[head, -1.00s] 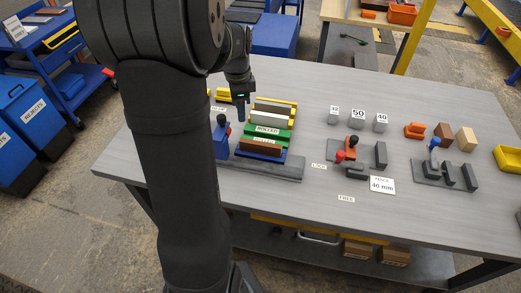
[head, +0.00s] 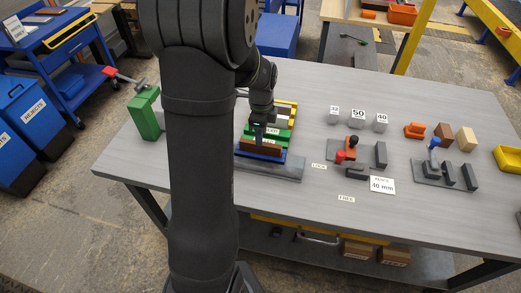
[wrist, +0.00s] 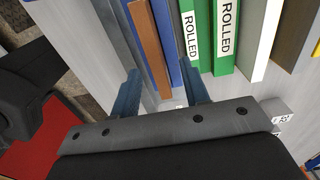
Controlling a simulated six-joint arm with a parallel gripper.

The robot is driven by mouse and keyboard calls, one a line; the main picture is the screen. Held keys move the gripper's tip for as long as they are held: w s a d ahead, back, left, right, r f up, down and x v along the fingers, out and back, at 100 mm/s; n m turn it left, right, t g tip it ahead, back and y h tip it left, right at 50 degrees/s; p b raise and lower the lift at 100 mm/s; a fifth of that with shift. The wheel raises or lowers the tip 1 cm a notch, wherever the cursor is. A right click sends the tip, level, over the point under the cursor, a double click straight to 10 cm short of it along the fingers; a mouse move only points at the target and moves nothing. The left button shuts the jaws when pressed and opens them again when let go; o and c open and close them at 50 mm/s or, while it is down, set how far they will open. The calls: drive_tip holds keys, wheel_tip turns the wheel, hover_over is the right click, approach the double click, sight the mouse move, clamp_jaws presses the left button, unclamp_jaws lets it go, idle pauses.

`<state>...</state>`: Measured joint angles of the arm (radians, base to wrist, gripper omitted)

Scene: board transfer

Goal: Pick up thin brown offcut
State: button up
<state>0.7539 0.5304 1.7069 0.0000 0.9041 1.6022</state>
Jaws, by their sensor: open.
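The thin brown offcut (head: 273,148) lies among a row of boards on the table, near the front of the row. In the wrist view the brown offcut (wrist: 148,42) is a narrow strip running between my two fingers, with a gap to each. My gripper (head: 259,134) points down over this front part of the row. In the wrist view my gripper (wrist: 160,88) is open and empty, one finger on each side of the strip. Whether the fingertips reach below its top edge is hard to tell.
Right of the strip in the wrist view are a blue piece (wrist: 173,17) and green boards marked ROLLED (wrist: 222,40). A grey bar (head: 275,172) lies along the front. Grey blocks (head: 357,119) and a clamp fixture (head: 352,148) stand right.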

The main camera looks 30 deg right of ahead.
sight(261, 150)
drive_tip(key=shift+s+a+f, duration=0.1)
drive_tip(key=shift+a+f, duration=0.05)
drive_tip(key=shift+f, duration=1.25)
drive_tip(key=shift+s+a+f, duration=0.1)
drive_tip(key=shift+f, duration=1.25)
drive_tip(key=shift+c, duration=0.4)
clamp_jaws()
